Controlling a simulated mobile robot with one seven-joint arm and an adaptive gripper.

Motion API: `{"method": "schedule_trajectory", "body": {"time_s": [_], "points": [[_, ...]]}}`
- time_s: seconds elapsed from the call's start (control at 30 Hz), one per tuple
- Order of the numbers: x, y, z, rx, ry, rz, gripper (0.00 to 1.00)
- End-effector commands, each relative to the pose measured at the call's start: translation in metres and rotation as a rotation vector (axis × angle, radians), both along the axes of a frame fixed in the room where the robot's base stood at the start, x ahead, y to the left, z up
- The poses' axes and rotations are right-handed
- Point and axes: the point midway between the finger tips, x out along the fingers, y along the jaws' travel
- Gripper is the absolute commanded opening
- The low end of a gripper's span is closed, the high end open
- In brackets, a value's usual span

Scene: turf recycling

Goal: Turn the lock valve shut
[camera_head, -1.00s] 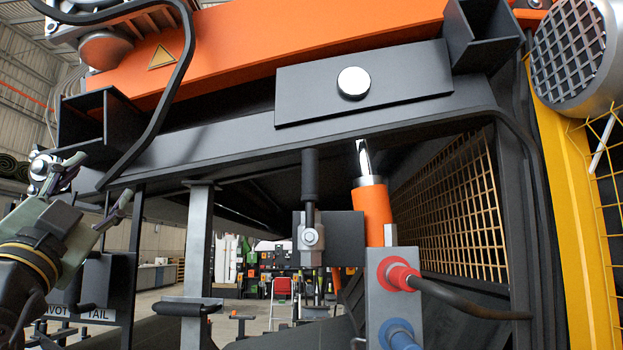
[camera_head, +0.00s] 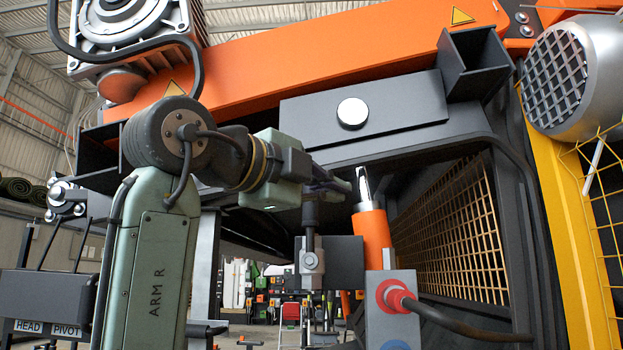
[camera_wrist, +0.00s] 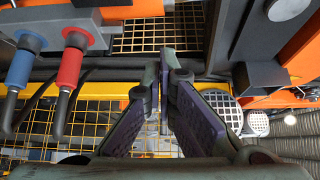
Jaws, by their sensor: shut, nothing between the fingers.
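What I take for the lock valve (camera_head: 311,262) is a small grey block with a round bolt head, below the dark frame beam. Its upright lever (camera_head: 310,215) rises from it; my gripper hides the upper part with the dark grip. My gripper (camera_head: 348,186) points right across the lever's upper part, its tips close to the orange cylinder. I cannot tell whether it touches the lever. In the wrist view its two dark fingers (camera_wrist: 170,68) come together at the tips with nothing seen between them. The lever is not clear in the wrist view.
The orange cylinder (camera_head: 372,230) with its bright rod stands right of the lever. A grey box with a red coupling (camera_head: 393,294) and a blue one (camera_wrist: 22,62) is below. The dark frame beam (camera_head: 400,145) runs just above my gripper. A mesh guard (camera_head: 460,235) lies at right.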

Motion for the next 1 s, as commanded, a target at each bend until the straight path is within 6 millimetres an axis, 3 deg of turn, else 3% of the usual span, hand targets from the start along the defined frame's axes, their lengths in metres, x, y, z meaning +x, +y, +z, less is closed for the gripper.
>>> {"method": "schedule_trajectory", "body": {"time_s": [0.2, 0.3, 0.5, 1.0], "points": [[0.037, -0.028, 0.002, 0.0, 0.002, -0.001, 0.0], [0.042, -0.009, 0.003, -0.004, 0.002, 0.003, 0.0], [0.047, 0.008, 0.002, -0.003, 0.0, 0.002, 0.0], [0.047, 0.012, 0.0, -0.012, -0.001, 0.001, 0.0]]}}
